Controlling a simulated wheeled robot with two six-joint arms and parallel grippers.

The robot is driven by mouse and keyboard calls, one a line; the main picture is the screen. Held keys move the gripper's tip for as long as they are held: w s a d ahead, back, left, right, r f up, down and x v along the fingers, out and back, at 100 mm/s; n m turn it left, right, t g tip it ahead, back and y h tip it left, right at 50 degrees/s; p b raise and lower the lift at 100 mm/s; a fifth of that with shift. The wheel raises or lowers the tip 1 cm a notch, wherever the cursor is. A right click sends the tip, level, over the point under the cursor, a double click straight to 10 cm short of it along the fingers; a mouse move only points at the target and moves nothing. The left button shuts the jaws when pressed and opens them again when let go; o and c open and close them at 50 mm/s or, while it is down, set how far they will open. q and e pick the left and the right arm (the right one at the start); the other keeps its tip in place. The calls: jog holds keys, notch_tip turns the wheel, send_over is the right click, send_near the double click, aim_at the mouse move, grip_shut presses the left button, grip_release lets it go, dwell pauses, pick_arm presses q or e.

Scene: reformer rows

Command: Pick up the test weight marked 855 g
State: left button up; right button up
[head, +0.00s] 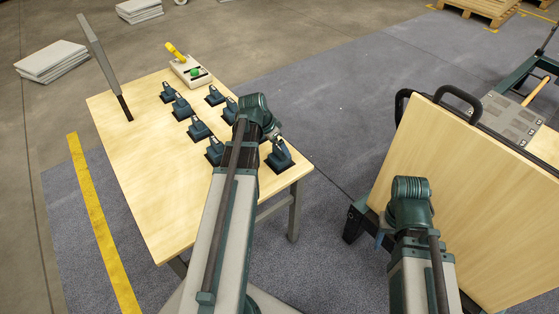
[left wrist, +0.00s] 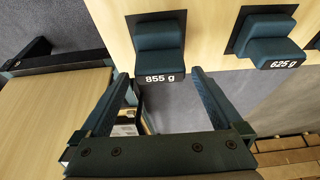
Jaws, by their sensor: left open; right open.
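The test weight marked 855 g (left wrist: 158,45) is a dark teal block with a stepped top and a white-on-black label. It stands at the table's edge in the left wrist view. In the head view it appears to be the weight nearest the table corner (head: 279,157). My left gripper (left wrist: 160,76) is open and empty. Its fingertips lie on either side of the label in the picture; I cannot tell the height gap. In the head view my left gripper (head: 273,134) is just above that weight. My right gripper (head: 382,239) is mostly hidden by its wrist, over the floor.
A weight marked 625 g (left wrist: 268,38) is beside it. Several similar weights stand in two rows on the wooden table (head: 145,190). A box with a green knob and yellow handle (head: 190,70) and a dark post stand there too. A tilted wooden board (head: 470,190) is at right.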

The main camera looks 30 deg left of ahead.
aim_at(277, 159)
pick_arm(q)
jog(key=b+x, duration=0.5)
jog(key=shift+a+f, duration=0.1)
jog(key=shift+f, duration=0.05)
grip_shut()
dwell(0.5)
